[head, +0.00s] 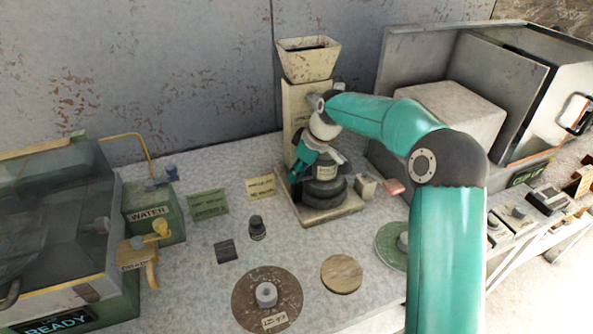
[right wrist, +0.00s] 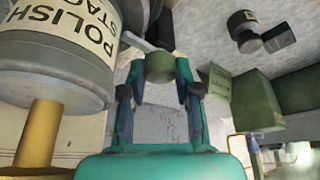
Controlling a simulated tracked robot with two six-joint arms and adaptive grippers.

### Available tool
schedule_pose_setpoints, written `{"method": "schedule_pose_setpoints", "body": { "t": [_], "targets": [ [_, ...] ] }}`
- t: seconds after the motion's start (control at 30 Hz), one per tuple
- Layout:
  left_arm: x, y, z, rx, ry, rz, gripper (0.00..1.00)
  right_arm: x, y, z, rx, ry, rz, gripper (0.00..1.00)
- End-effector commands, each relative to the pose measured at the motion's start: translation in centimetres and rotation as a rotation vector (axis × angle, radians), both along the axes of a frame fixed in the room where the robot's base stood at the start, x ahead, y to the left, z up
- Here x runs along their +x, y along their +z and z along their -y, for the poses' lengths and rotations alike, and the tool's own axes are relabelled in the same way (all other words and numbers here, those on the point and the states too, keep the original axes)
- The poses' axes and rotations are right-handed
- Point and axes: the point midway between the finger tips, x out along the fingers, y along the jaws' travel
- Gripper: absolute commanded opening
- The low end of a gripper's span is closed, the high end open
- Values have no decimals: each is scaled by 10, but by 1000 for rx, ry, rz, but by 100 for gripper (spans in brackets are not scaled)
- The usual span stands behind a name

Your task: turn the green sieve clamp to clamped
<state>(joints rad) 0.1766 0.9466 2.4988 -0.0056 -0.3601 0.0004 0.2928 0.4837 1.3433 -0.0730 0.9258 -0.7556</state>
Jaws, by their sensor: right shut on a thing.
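The green sieve clamp (right wrist: 158,67) shows in the right wrist view as a rounded green knob beside the grey round housing (right wrist: 55,62) labelled "POLISH STAGE". My right gripper (right wrist: 159,92) has its fingers on either side of the knob and is shut on it. In the head view my right gripper (head: 298,172) reaches down at the left side of the dark round machine stage (head: 326,186). There the gripper and arm hide the clamp, and I cannot tell its exact angle. My left gripper is not in view.
A hopper (head: 309,58) tops the machine. Green and cream cards (head: 209,204), a small dark weight (head: 257,227), a brown disc (head: 245,296) and a tan disc (head: 341,273) lie on the bench. A green water box (head: 154,212) stands left; a large open-fronted cabinet (head: 480,85) stands right.

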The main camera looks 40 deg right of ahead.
Motion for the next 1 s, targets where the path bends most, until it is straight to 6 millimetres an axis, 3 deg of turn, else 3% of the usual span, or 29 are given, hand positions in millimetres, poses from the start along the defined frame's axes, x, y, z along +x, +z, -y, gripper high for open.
{"method": "schedule_pose_setpoints", "body": {
  "t": [0.1, 0.13, 0.27, 0.67, 1.0],
  "targets": [
    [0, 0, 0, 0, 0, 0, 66, 2, 3, 1, -3, -3, 10, 0],
    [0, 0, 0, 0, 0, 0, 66, 2, 3, 1, -3, -3, 10, 37],
    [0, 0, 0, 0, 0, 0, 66, 2, 2, 1, -3, -2, 8, 57],
    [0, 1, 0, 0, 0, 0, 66, -1, 5, 1, -2, -2, 3, 57],
    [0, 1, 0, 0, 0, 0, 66, -15, 46, 8, -4, -3, 7, 57]
  ]
}}
